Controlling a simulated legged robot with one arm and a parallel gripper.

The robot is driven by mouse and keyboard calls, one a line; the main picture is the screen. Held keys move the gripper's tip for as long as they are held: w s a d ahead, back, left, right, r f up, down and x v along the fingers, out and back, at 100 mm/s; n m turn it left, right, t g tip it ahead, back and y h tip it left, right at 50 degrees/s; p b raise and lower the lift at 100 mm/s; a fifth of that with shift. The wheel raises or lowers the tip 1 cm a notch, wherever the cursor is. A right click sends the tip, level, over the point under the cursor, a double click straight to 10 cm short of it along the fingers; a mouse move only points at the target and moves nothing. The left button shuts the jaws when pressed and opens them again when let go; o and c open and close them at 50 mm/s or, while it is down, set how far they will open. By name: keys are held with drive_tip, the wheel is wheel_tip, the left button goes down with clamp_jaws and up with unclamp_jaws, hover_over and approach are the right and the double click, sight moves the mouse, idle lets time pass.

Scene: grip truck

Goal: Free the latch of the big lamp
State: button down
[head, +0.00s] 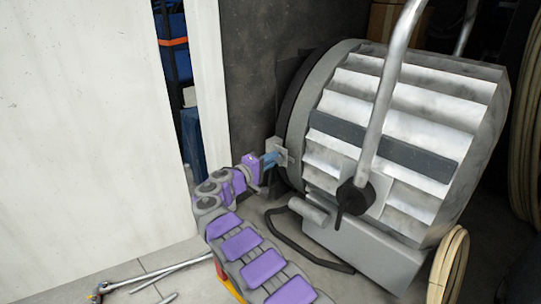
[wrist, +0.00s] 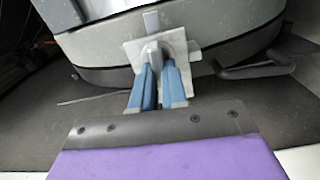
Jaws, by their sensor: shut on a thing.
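The big lamp (head: 405,130) is a large grey drum with ribbed silver fins, standing on the floor against a dark wall in the head view. Its lower body also shows at the top of the wrist view (wrist: 185,30). The latch (wrist: 152,50) is a small grey piece on a pale square plate (wrist: 195,66) at the lamp's rim. The plate also shows in the head view (head: 281,147). My gripper (wrist: 161,68) has blue fingers that reach up to the plate. It is shut on the latch, whose gripped part is partly hidden between the fingertips.
A bent metal yoke (head: 388,90) crosses the lamp's front to a black knob (head: 354,197). A dark bar loop (head: 300,240) lies low beside the lamp. A white panel (head: 85,130) stands at left. Coiled cable (head: 447,268) is at lower right, and metal rods (head: 160,275) lie on the floor.

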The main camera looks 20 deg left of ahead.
drive_tip(key=shift+f+n, duration=0.4)
drive_tip(key=shift+n, duration=0.1)
drive_tip(key=c, duration=1.3)
unclamp_jaws()
drive_tip(key=shift+a, duration=0.1)
drive_tip(key=shift+c, duration=0.2)
drive_tip(key=shift+o, duration=0.9)
drive_tip(key=shift+a, duration=0.1)
drive_tip(key=shift+r, duration=0.15)
drive_tip(key=v, duration=1.7)
drive_tip(key=shift+s, duration=0.15)
drive_tip(key=shift+a, duration=0.1)
